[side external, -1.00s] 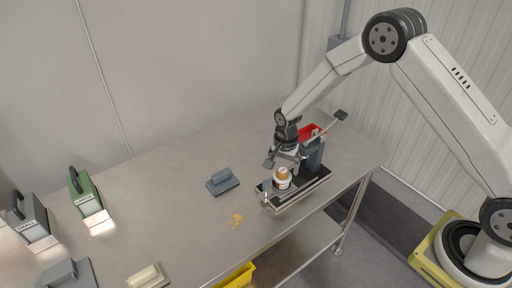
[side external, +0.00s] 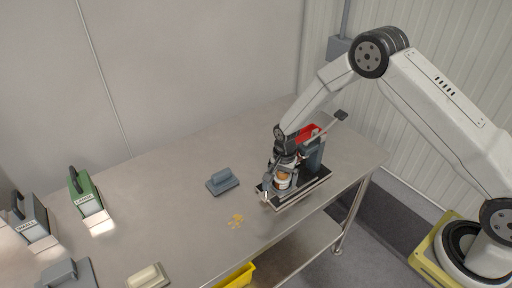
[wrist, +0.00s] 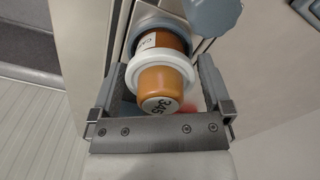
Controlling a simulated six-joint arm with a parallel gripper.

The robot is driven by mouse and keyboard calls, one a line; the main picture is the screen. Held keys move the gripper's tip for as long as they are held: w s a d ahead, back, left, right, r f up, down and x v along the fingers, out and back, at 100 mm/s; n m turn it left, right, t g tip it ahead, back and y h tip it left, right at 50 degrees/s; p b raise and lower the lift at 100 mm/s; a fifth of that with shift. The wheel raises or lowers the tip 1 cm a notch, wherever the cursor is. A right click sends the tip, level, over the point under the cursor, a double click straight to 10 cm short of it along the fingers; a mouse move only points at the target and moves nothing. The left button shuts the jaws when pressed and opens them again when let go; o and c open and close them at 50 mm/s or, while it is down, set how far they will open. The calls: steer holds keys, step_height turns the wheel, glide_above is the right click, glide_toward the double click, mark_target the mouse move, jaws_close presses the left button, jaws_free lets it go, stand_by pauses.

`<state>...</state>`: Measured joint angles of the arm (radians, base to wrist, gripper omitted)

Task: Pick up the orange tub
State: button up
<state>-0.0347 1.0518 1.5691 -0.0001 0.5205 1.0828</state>
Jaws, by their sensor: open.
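The orange tub (wrist: 158,84) has a white collar and a round label on its end reading what looks like "345". It stands in the holder of a black-based device on the table; in the side view the tub (side external: 283,181) is partly hidden by my gripper (side external: 282,172). In the wrist view my gripper (wrist: 162,95) is open, with one finger on each side of the tub. A gap shows on the tub's right; whether the left finger touches it I cannot tell.
The device has a black base (side external: 304,193), a grey column, a lever (side external: 328,124) and a red part (side external: 308,132).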

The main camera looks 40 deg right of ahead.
steer(key=shift+c, duration=0.2)
steer(key=c, duration=1)
steer(key=shift+r, duration=0.1)
steer(key=shift+r, duration=0.75)
steer(key=s+r, duration=1.1)
steer(key=s, duration=0.3)
steer(key=shift+d+r, duration=0.15)
steer(key=shift+d, duration=0.05)
